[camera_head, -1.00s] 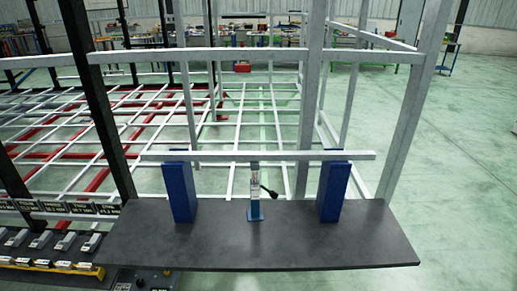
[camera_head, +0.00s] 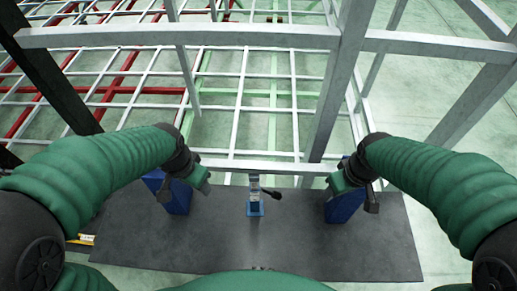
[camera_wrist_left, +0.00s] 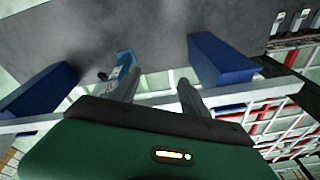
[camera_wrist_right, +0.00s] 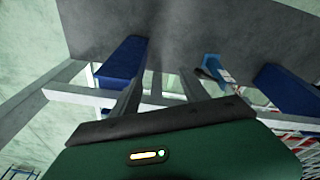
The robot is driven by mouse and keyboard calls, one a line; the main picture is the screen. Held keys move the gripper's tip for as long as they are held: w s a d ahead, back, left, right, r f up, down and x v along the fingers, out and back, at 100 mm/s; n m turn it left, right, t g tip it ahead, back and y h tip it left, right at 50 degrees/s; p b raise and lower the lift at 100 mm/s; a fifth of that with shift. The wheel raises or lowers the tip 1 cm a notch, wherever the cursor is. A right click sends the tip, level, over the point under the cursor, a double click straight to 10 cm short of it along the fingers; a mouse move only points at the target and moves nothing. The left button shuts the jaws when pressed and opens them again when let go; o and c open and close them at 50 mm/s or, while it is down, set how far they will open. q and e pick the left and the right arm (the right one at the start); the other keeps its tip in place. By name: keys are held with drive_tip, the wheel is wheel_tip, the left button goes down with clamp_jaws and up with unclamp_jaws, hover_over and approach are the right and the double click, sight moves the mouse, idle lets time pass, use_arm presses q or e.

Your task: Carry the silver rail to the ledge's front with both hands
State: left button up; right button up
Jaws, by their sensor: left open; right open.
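The silver rail (camera_head: 285,168) lies level across two upright blue blocks, left (camera_head: 175,200) and right (camera_head: 343,208), on the dark ledge (camera_head: 285,245). A small clamp with a blue base (camera_head: 254,208) and black handle stands at the rail's middle. My left gripper (camera_head: 201,181) is open close to the rail beside the left block. My right gripper (camera_head: 340,183) is open close to the rail by the right block. In the left wrist view the rail (camera_wrist_left: 155,98) crosses near the spread fingers. The right wrist view is similar; I cannot tell whether either gripper touches the rail.
A grey frame with a crossbeam (camera_head: 130,37) and a post (camera_head: 338,90) stands behind the ledge. A black post (camera_head: 48,75) rises at the left. A lattice of white, red and green bars lies beyond. The ledge's front is bare.

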use_arm(q)
drive_tip(key=w+d+r+m+g, duration=0.1)
drive_tip(key=w+d+r+m, duration=0.1)
drive_tip(key=w+r+m, duration=0.5)
use_arm(e)
drive_tip(key=w+a+r+n+g, duration=0.1)
drive_tip(key=w+r+n, duration=0.6)
use_arm(q)
wheel_tip(320, 180, up, 6)
drive_tip(key=m+g, duration=0.1)
drive_tip(key=m, duration=0.5)
hover_over(213, 162)
use_arm(e)
wheel_tip(213, 162, up, 6)
drive_tip(key=n+g, duration=0.1)
drive_tip(key=n, duration=0.5)
hover_over(322, 167)
use_arm(q)
wheel_tip(322, 167, down, 17)
drive_tip(key=shift+f, duration=0.1)
use_arm(e)
wheel_tip(322, 167, down, 17)
drive_tip(key=shift+r, duration=0.1)
use_arm(q)
drive_tip(key=shift+d, duration=0.1)
